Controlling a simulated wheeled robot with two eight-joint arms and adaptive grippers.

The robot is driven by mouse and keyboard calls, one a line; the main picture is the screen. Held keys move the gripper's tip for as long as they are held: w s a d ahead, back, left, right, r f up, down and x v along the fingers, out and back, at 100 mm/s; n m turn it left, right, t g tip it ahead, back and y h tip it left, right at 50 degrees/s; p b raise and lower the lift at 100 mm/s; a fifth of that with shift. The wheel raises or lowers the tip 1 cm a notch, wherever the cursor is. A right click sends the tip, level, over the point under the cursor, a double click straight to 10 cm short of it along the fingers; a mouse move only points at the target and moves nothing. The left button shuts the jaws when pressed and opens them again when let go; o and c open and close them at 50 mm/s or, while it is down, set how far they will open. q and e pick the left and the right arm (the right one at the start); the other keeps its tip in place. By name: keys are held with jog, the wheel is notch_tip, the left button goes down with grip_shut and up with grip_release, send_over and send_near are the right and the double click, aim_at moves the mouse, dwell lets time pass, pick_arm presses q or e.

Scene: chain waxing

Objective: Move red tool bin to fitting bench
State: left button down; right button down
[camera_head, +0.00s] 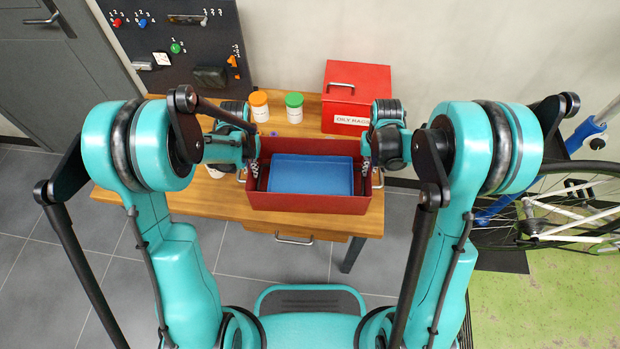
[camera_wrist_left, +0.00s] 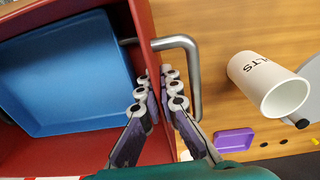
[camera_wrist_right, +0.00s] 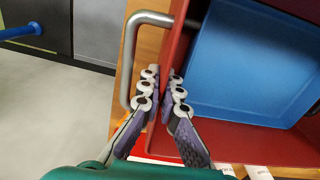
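The red tool bin (camera_head: 308,203) is an open box with a blue tray (camera_head: 311,175) inside and a metal handle on each end. It is over the wooden bench in the head view; I cannot tell whether it rests or is slightly raised. My left gripper (camera_head: 253,170) straddles the bin's left end wall, fingers closed on it beside the handle (camera_wrist_left: 190,60). My right gripper (camera_head: 366,168) straddles the right end wall the same way, beside the other handle (camera_wrist_right: 135,40). Both wrist views show the wall (camera_wrist_left: 145,30) (camera_wrist_right: 177,45) between the fingers.
The wooden bench (camera_head: 362,222) also holds a red oily-rags box (camera_head: 357,92), an orange-lidded jar (camera_head: 259,107) and a green-lidded jar (camera_head: 294,108). A white cup (camera_wrist_left: 275,88) and a purple dish (camera_wrist_left: 234,141) lie beside the left gripper. A bicycle (camera_head: 560,210) stands at the right.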

pick_arm(q)
jog(key=shift+r, duration=0.2)
pick_arm(e)
jog(key=shift+r, duration=0.2)
